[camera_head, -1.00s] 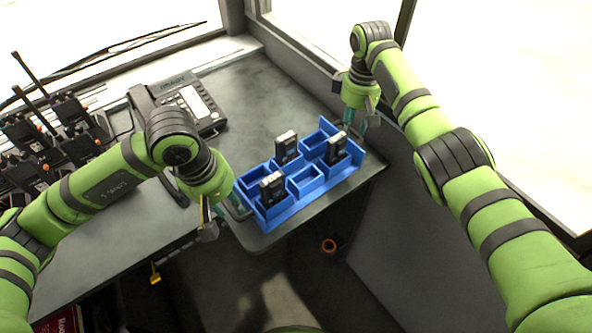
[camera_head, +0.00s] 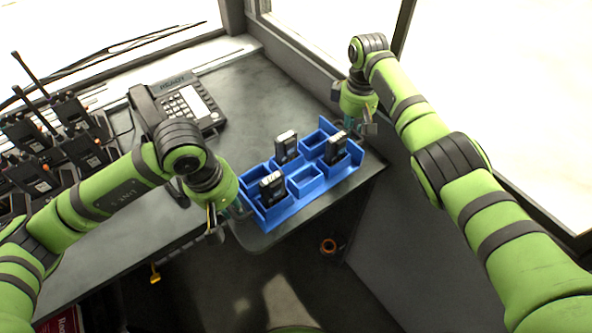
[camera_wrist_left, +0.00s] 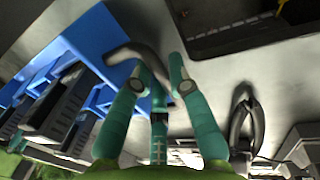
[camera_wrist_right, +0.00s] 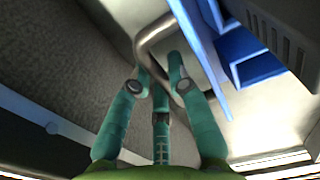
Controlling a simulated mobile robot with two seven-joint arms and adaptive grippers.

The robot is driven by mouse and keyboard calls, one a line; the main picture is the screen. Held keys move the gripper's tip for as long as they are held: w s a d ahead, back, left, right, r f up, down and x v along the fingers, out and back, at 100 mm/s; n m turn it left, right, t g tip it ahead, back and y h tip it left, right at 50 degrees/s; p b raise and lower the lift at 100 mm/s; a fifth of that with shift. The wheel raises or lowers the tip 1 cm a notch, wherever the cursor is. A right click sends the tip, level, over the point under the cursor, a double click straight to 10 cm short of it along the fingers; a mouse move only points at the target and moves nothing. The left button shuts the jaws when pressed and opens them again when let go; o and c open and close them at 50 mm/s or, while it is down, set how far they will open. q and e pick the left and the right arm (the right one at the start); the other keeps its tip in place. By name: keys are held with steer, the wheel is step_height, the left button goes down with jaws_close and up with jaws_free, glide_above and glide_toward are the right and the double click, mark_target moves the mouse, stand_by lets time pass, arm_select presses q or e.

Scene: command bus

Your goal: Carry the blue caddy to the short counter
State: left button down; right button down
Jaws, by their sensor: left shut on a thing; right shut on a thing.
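The blue caddy (camera_head: 290,206) sits at the end of the grey counter, with several compartments. Black devices (camera_head: 272,188) stand in some of them; other compartments are empty. My left gripper (camera_head: 236,208) is at the caddy's left end; in the left wrist view its teal fingers (camera_wrist_left: 158,75) are shut on the grey end handle (camera_wrist_left: 133,52). My right gripper (camera_head: 354,126) is at the caddy's right end; in the right wrist view its fingers (camera_wrist_right: 160,75) are shut on the other grey handle (camera_wrist_right: 150,38). I cannot tell which counter is the short one.
A desk phone (camera_head: 185,105) stands on the counter (camera_head: 252,82) behind my left arm. Several radios with antennas (camera_head: 45,140) stand at the far left. The wall and window frame (camera_head: 300,50) are close behind my right gripper. Dark floor lies below the counter's front edge.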

arm_select(q)
steer(key=shift+r, duration=0.15)
arm_select(e)
steer(key=shift+w+r, duration=0.1)
steer(key=shift+r, duration=0.05)
